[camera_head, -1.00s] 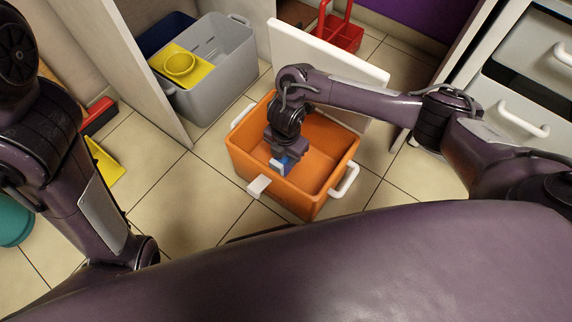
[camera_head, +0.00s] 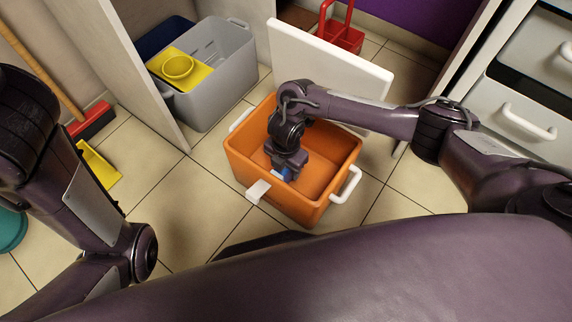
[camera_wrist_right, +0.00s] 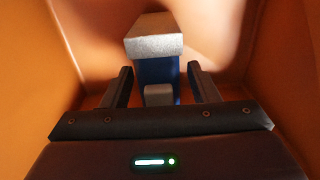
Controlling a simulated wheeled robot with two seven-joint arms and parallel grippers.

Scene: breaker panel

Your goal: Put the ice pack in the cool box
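The cool box (camera_head: 236,160) is an orange open-topped bin with white handles on the floor, its white lid (camera_head: 330,52) standing raised at the back. My right gripper (camera_head: 284,172) reaches down inside it. A blue piece of the ice pack (camera_head: 291,174) shows beside the gripper; the rest is hidden. In the right wrist view the ice pack (camera_wrist_right: 155,68), blue with a pale grey end, stands between and beyond the fingers of my right gripper (camera_wrist_right: 160,82). Gaps show on both sides, so the gripper is open. My left arm is at the left; its gripper is out of view.
A grey bin (camera_head: 222,60) with a yellow tray (camera_head: 186,68) stands at the back left behind a panel. A red caddy (camera_head: 340,35) is at the back. White drawers (camera_head: 515,110) stand at right. A yellow dustpan (camera_head: 98,165) lies at left. Floor left of the cool box is clear.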

